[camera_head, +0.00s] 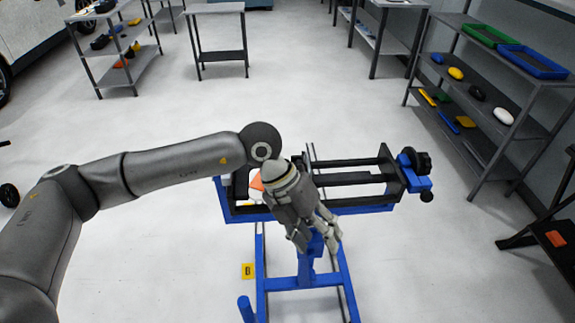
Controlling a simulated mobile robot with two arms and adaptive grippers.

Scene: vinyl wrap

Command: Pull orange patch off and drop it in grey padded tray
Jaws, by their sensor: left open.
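An orange patch (256,182) shows at the left part of the blue and black work stand (345,180), on or beside a white piece. My left arm and wrist hide much of it. My left gripper (318,240) is open and points down toward the front of the stand. It is to the right of and nearer than the orange patch, with nothing seen between its fingers. My right gripper is out of view. I cannot make out a grey padded tray.
A shelf (480,120) with green and blue trays and colored tools stands at the right. A dark table (560,262) at the right edge bears an orange piece (556,239). Other shelves stand at the back.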

